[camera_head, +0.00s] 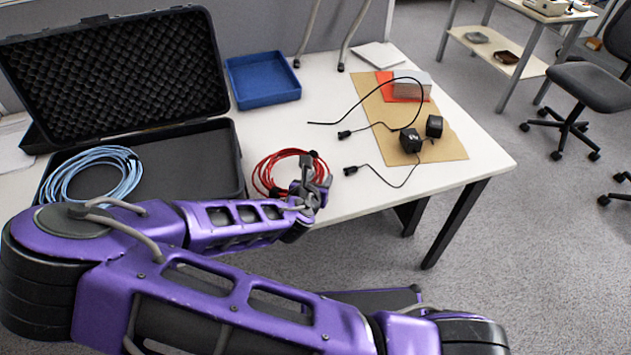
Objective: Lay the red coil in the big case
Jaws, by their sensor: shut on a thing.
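The red coil (267,166) is on the white table, just right of the big case. My gripper (318,176) is at the coil's right side and is shut on it; the fingers hide part of the coil. I cannot tell whether the coil is lifted off the table. The big black case (238,160) stands open at the left, its lid with dark egg-crate foam tilted up at the back. A light blue coil (95,160) lies in the left part of the case. The case's right part shows bare dark lining. My purple arm hides the case's front edge.
A blue tray (262,80) stands empty behind the red coil. To the right, a brown sheet (440,145) holds black sensors with cables (410,140), a metal block (412,85) and a red sheet (385,88). The white table (340,200) is clear near its front edge.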

